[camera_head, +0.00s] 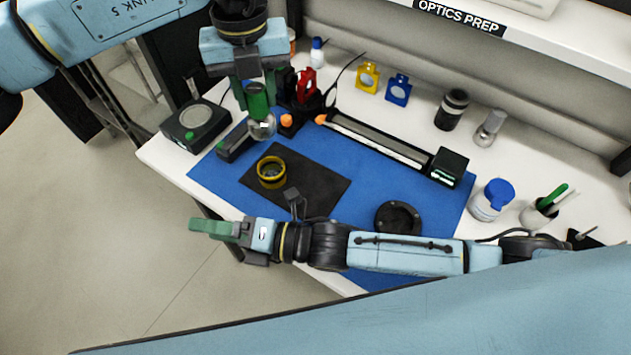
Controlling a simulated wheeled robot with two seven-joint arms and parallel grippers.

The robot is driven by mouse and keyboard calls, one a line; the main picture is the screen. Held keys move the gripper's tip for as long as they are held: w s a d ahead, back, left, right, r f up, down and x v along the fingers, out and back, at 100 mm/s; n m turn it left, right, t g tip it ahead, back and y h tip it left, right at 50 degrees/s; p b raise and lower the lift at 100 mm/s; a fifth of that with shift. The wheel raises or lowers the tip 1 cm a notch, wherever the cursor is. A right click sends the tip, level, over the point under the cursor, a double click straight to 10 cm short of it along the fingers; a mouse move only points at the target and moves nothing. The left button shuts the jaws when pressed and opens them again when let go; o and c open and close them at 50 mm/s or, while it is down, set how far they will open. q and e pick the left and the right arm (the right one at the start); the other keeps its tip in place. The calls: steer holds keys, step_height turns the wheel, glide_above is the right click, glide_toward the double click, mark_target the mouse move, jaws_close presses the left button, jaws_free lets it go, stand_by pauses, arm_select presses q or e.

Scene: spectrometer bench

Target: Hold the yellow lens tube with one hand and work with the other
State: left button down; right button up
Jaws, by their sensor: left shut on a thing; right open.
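The yellow lens tube (272,181) stands upright on the black mat (318,183), its open ring facing up, with no gripper touching it. My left gripper (258,108) is above and slightly left of the tube, pointing down. It is shut on a small shiny, clear-looking round piece (263,128) that shows below its green fingers; the fingers hide its upper part. My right gripper (207,228) is open and empty. It is past the table's front edge, left of and nearer than the tube, seen side-on with its fingers overlapping.
A dark device with a round plate (196,122) stands at the left. A long slotted rail (380,139) ends at a dark box (449,166). A black ring (398,217) lies near my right arm. A blue-lidded jar (492,199) stands right. The blue mat (368,178) has free room.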

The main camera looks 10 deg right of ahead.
mark_target(281, 175)
steer(key=d+f+n+h, duration=0.1)
steer(key=d, duration=0.1)
steer(key=w+d+n+h, duration=0.1)
steer(key=d+n, duration=0.1)
steer(key=d, duration=0.1)
steer(key=w+d+f+n+h, duration=0.1)
steer(key=d+n, duration=0.1)
steer(key=d, duration=0.1)
steer(key=shift+w+f+t+h, duration=0.2)
steer(key=shift+f+t+h, duration=0.1)
steer(key=shift+t, duration=0.1)
steer(key=w+d+n+h, duration=0.1)
steer(key=d, duration=0.2)
steer(key=w+d+n+t+h, duration=0.1)
steer(key=d+n, duration=0.1)
steer(key=d, duration=0.1)
steer(key=w+d+n+t+h, duration=0.1)
steer(key=d, duration=0.2)
steer(key=shift+w+d+r+n+h, duration=0.25)
steer(key=shift+w+r+n+h, duration=0.15)
steer(key=shift+w+d+t, duration=0.15)
steer(key=shift+d+t, duration=0.1)
steer(key=shift+t, duration=0.15)
steer(key=shift+w+a, duration=0.1)
steer(key=shift+w, duration=0.15)
steer(key=x, duration=1.1)
steer(key=shift+f, duration=0.25)
steer(key=c, duration=1.1)
arm_select(q)
steer(key=shift+f, duration=2.95)
